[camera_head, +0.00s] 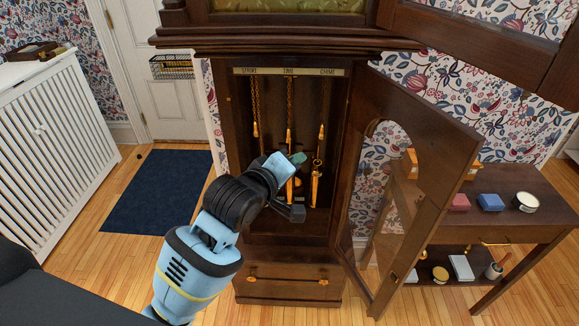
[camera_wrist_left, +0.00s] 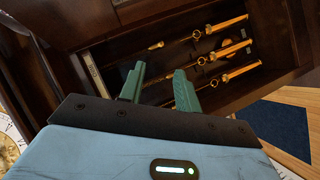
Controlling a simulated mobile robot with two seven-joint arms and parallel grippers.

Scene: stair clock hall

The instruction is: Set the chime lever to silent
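The tall dark wooden clock case (camera_head: 240,180) stands in the middle of the head view with its lower front open. A label strip (camera_head: 290,71) inside reads STRIKE, TIME and CHIME. Brass weights hang on chains below it, one (camera_head: 321,132) under CHIME. I cannot make out a chime lever in either view; only the bottom edge of the dial (camera_head: 290,5) shows. My left gripper (camera_head: 296,160) is in front of the case opening. In the left wrist view its two green fingers (camera_wrist_left: 158,88) are apart with nothing between them, pointing toward the brass weights (camera_wrist_left: 226,52). My right gripper is out of view.
The glazed lower door (camera_head: 425,210) stands open to the right, and another open door (camera_head: 500,40) juts out above. A side table (camera_head: 530,234) with small items stands at right. A white radiator cover (camera_head: 55,150) and blue mat (camera_head: 158,190) are at left.

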